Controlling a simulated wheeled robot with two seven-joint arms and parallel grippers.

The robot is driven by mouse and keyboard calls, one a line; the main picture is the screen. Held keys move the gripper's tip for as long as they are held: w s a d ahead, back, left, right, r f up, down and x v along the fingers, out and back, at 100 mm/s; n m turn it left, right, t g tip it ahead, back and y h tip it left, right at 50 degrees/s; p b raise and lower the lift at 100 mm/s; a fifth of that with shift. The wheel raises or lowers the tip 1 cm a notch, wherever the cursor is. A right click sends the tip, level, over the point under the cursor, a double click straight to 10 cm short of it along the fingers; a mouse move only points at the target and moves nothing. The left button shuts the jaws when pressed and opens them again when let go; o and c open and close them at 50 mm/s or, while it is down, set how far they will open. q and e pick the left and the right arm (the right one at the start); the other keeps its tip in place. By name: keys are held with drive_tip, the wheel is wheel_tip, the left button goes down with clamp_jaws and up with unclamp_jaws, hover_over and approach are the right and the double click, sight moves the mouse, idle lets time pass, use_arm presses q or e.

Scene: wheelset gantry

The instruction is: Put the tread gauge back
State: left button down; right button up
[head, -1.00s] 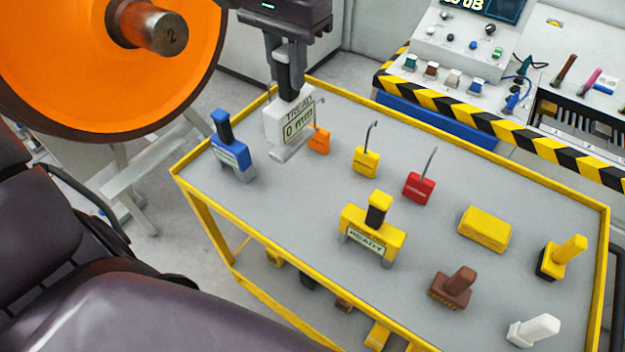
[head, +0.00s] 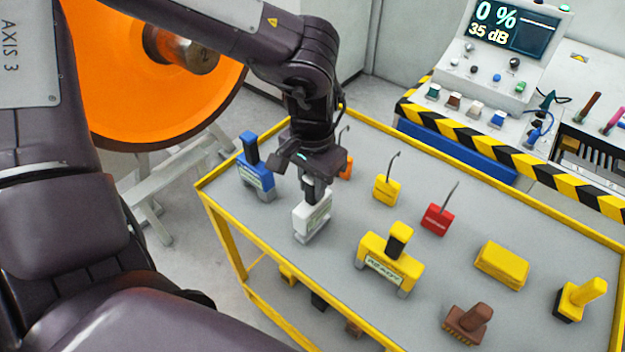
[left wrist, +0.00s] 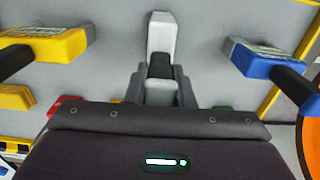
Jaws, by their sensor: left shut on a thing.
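The tread gauge (head: 312,216) is a white block with a small display and a dark handle. My left gripper (head: 316,190) is shut on its handle from above. The gauge is upright, at or just above the grey cart top (head: 330,262), between the blue gauge (head: 256,178) and the yellow READY gauge (head: 389,262). I cannot tell whether its base touches. In the left wrist view the tread gauge (left wrist: 161,34) sits between the fingers (left wrist: 160,88), with the blue gauge to its right and the yellow one to its left. My right gripper is not in view.
An orange block (head: 346,167), a yellow block (head: 386,191) and a red block (head: 437,220) with hooked rods stand behind. A yellow box (head: 502,263), a brown brush (head: 467,323) and a yellow-handled tool (head: 580,298) lie to the right. A raised yellow rim (head: 228,215) edges the cart.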

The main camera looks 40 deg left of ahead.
use_arm(q)
drive_tip(key=shift+f, duration=0.15)
drive_tip(key=c, duration=1.7)
unclamp_jaws()
drive_tip(key=shift+s, duration=0.1)
drive_tip(key=o, duration=0.4)
drive_tip(key=shift+o, duration=0.2)
wheel_tip(320, 180, up, 12)
drive_tip(key=shift+r+b, duration=0.1)
drive_tip(key=shift+b, duration=0.6)
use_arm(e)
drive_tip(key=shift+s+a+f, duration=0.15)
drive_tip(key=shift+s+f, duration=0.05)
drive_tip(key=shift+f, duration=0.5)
